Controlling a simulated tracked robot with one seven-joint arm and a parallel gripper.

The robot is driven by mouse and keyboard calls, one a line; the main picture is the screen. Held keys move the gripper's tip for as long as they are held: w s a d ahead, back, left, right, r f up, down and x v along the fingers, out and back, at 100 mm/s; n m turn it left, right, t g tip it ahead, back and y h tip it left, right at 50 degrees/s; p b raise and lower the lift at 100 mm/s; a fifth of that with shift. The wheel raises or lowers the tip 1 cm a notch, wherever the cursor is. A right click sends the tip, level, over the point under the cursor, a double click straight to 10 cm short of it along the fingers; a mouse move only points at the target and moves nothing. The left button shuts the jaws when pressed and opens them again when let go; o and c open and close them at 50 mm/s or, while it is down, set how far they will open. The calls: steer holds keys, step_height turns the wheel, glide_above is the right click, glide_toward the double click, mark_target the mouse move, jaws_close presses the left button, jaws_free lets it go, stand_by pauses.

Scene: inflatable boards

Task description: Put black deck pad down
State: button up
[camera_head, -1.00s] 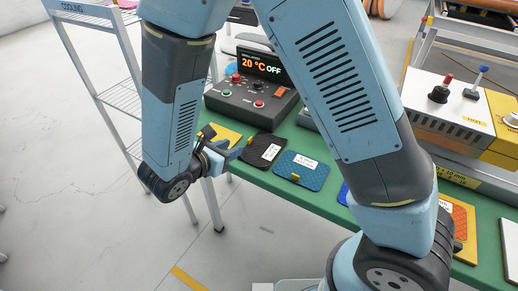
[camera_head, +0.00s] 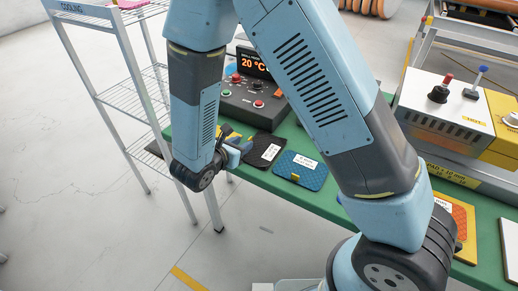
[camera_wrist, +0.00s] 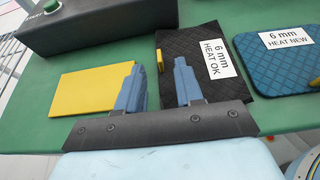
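The black deck pad (camera_wrist: 215,82), quilted with a white "6 mm HEAT OK" label, lies flat on the green bench (camera_wrist: 285,115). It also shows in the head view (camera_head: 264,151). A small yellow tab (camera_wrist: 160,60) sits at its left edge. My gripper (camera_wrist: 158,82) is open, its two blue fingers apart, with the tab in line with the gap between them. The right finger overlaps the pad's left part in the wrist view. Whether either finger touches the pad or tab, I cannot tell. In the head view my gripper (camera_head: 240,149) is just left of the pad.
A plain yellow sheet (camera_wrist: 90,90) lies left of the pad. A blue pad labelled "6 mm HEAT NEW" (camera_wrist: 280,62) lies to the right. A dark control box (camera_head: 253,100) stands behind. A wire cooling rack (camera_head: 95,88) is at the left, beside the bench end.

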mark_target(263, 147)
steer(key=shift+x, duration=2.2)
steer(key=shift+w, duration=0.1)
steer(key=shift+c, duration=0.5)
steer(key=shift+r, duration=0.1)
jaws_close()
